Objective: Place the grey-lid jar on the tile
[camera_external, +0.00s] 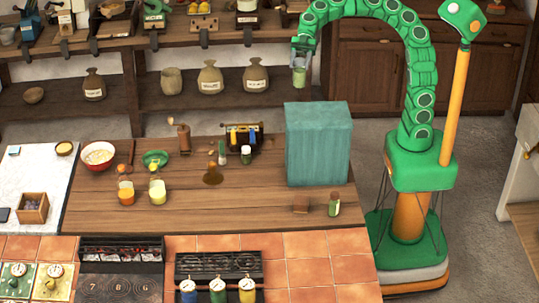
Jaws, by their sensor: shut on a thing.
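My gripper (301,54) hangs from the green arm at the upper middle, in front of the back shelves. It is shut on a small jar (299,77) with pale green contents, held upright in the air behind the teal block. The fingers hide much of the jar's top, and its lid colour is hard to tell. A small flat reddish-brown square (301,205), perhaps the tile, lies on the wooden counter in front of the block. Orange tiles (311,271) also cover the front strip.
A tall teal block (318,145) stands on the wooden counter (255,208), between the held jar and the brown square. A small green jar (334,204) stands right of that square. Bottles (157,189) and a red bowl (98,156) are left. Counter left of the square is clear.

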